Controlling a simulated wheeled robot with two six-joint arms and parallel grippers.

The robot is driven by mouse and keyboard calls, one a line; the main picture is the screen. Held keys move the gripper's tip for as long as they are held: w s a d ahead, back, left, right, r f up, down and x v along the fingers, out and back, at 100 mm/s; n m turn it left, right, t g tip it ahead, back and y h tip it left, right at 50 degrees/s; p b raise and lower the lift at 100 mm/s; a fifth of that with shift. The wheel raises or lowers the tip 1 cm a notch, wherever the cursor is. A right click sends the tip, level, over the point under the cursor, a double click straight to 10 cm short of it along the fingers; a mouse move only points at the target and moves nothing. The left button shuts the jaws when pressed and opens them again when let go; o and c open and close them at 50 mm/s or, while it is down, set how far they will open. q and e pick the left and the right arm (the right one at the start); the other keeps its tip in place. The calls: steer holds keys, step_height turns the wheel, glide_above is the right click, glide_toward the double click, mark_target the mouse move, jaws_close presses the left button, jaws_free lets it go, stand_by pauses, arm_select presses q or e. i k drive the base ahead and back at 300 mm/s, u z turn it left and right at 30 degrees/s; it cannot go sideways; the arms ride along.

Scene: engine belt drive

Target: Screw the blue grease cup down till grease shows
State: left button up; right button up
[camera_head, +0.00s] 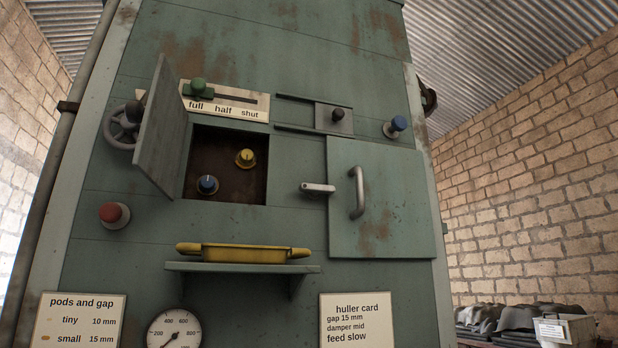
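Inside an open square recess in the green machine front are two round capped fittings. The blue one (207,184), likely the blue grease cup, sits low on the left with a pale mark on its cap. The yellow one (246,158) sits higher on the right. No grease can be made out around the blue cup at this size. Another blue-headed knob (397,125) stands out from the panel at the upper right, outside the recess. Neither of my grippers is in view.
The recess door (163,130) stands open, sticking out on the left beside a handwheel (122,126). A yellow tray (243,253) rests on a shelf (200,267) below. Right of the recess are a lever (317,188) and a closed door with a handle (358,192).

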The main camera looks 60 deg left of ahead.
mark_target(207, 184)
steer(key=z, duration=0.55)
steer(key=k, duration=0.25)
steer(key=u, duration=1.8)
